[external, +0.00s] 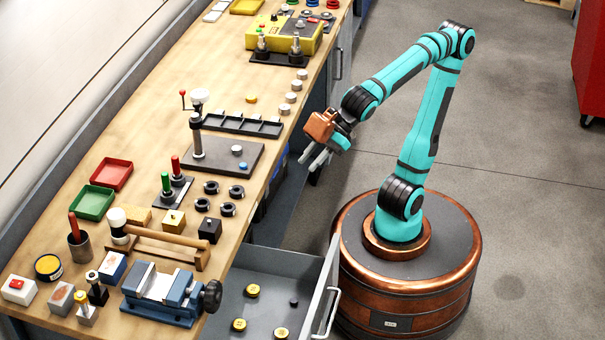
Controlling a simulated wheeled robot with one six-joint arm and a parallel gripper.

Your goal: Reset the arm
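My gripper (318,158) is at the end of my teal arm, in the air just right of the workbench (140,255) edge. Its two pale fingers point down and to the left with a gap between them. Nothing shows between the fingers, so it looks open and empty. My arm rises from its round base, bends at the top and reaches back left toward the bench. The gripper does not appear to touch anything.
An open drawer (262,294) with several yellow round pieces juts out below the bench, close to my base. A blue vise (165,292), a mallet, trays (110,174), a dark plate (215,163) and black rings crowd the bench. Floor to the right is clear; a red cabinet (590,65) stands far right.

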